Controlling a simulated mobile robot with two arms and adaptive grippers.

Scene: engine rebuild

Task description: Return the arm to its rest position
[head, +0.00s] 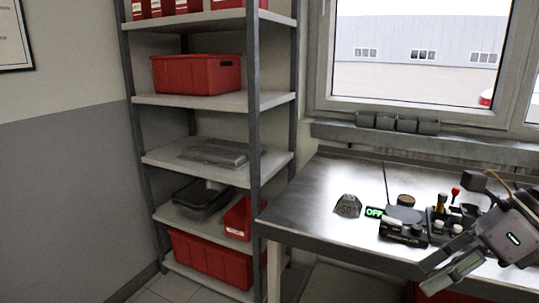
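My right gripper (430,277) comes in from the right edge, over the front right part of the metal workbench (315,205). Its two grey fingers point to the lower left with a gap between them, and nothing shows between them. Its arm is mostly cut off by the right edge of the picture. My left gripper is not in view.
A small dark block (347,206), a green "OFF" sign (374,212) and a black tool holder (404,232) stand on the bench close to the gripper. The bench's left part is bare. A shelf rack (254,110) with red bins (196,75) stands left.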

